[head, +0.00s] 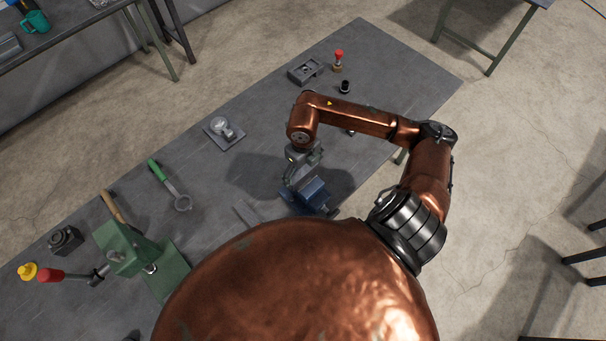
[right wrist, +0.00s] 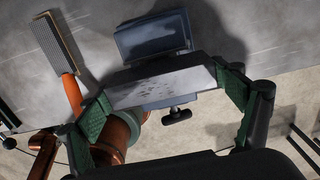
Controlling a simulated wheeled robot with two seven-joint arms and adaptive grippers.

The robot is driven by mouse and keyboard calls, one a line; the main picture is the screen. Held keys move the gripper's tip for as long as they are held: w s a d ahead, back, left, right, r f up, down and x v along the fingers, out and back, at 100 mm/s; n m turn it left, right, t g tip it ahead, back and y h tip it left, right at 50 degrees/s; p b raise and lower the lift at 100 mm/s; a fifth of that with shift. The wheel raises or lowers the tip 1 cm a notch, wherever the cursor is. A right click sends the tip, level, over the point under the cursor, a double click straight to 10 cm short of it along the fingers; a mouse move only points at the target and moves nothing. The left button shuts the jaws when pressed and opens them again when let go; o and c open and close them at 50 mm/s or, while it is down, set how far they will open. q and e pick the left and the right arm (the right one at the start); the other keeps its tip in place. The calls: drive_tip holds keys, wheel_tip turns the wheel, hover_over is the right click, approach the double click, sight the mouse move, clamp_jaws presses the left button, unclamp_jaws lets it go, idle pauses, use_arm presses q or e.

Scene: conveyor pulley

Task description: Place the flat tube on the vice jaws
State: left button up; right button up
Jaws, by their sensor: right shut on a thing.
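The flat tube (right wrist: 165,84) is a grey, flat piece with dark smudges on its face. My right gripper (right wrist: 165,101) is shut on it, with a green pad at each end of the tube. The blue vice (head: 312,196) stands on the table in the head view, right under or beside my right gripper (head: 299,178). In the right wrist view the vice (right wrist: 152,35) is behind the tube, which hides its middle. I cannot tell whether tube and jaws touch. My left gripper is not in view.
A file (right wrist: 56,45) with an orange handle lies near the vice. A green press (head: 128,250), a green-handled tool (head: 170,186) and a plate with a round part (head: 223,131) are left on the table (head: 385,65). A grey block (head: 304,70) is at the far end.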

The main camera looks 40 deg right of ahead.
sight(303, 172)
drive_tip(key=shift+s+f+p, duration=0.1)
drive_tip(key=shift+f+p, duration=0.2)
drive_tip(key=shift+f, duration=0.8)
drive_tip(key=shift+f, duration=0.1)
drive_tip(key=o, duration=1.4)
drive_tip(key=shift+o, duration=0.2)
drive_tip(key=shift+r, duration=0.25)
wheel_tip(303, 172, up, 10)
drive_tip(key=shift+r+b, duration=0.2)
drive_tip(key=shift+b, duration=0.9)
drive_tip(key=shift+r, duration=0.7)
